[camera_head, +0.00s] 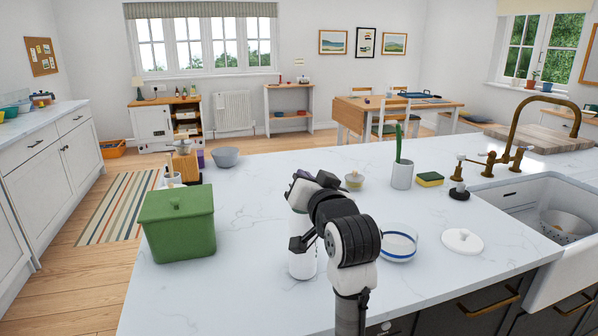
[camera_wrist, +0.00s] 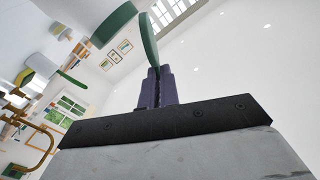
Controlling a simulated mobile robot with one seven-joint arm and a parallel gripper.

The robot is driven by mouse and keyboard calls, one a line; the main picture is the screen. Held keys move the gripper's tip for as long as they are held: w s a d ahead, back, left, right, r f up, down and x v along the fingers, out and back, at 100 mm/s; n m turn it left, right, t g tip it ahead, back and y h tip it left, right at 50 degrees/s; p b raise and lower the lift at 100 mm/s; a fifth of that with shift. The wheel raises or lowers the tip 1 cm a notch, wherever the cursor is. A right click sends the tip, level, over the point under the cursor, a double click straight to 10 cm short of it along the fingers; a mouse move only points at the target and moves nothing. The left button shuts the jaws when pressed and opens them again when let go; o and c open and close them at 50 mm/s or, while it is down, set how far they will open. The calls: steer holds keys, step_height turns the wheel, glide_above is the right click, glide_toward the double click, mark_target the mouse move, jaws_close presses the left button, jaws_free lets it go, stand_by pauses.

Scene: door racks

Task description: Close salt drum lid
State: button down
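A round glass-like vessel with a blue band (camera_head: 398,243), which I take for the salt drum, stands on the counter right of my arm, its top uncovered. A white round lid with a knob (camera_head: 462,241) lies flat on the counter to its right, apart from it. My gripper (camera_head: 302,177) is over the counter, left of and beyond both, partly hidden by my arm. In the wrist view its purple fingers (camera_wrist: 156,88) are close together. A green shape (camera_wrist: 148,40) overlaps their tips; I cannot tell whether they touch it. Vessel and lid are not recognisable there.
A green lidded bin (camera_head: 180,232) stands at the counter's left. A small pot (camera_head: 354,181), a cactus pot (camera_head: 401,176), a sponge (camera_head: 430,179) and a brass tap (camera_head: 510,157) stand further back. The sink (camera_head: 566,250) is at right.

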steer(key=m, duration=0.1)
steer(key=d+m+p, duration=0.1)
steer(key=f+m+p, duration=0.1)
steer(key=shift+w+d+m, duration=0.25)
steer(key=shift+d+m, duration=0.15)
steer(key=shift+w+d+f+m+p, duration=0.1)
steer(key=shift+d+f+m+p, duration=0.5)
steer(key=shift+m, duration=0.95)
steer(key=shift+w+d+f+m+p, duration=0.15)
steer(key=shift+f+m+p, duration=0.8)
steer(key=shift+m, duration=0.55)
steer(key=shift+w+d+f+m+p, duration=0.1)
steer(key=shift+d+f+m+p, duration=0.4)
steer(key=shift+f+m, duration=0.75)
steer(key=shift+a+r+m, duration=0.1)
steer(key=shift+r+m, duration=0.15)
steer(key=shift+m, duration=0.15)
steer(key=c, duration=2.1)
jaws_free()
steer(key=o, duration=0.5)
steer(key=shift+c, duration=0.2)
steer(key=shift+s, duration=0.1)
steer(key=b+v, duration=0.3)
steer(key=v, duration=1)
steer(key=shift+s, duration=0.35)
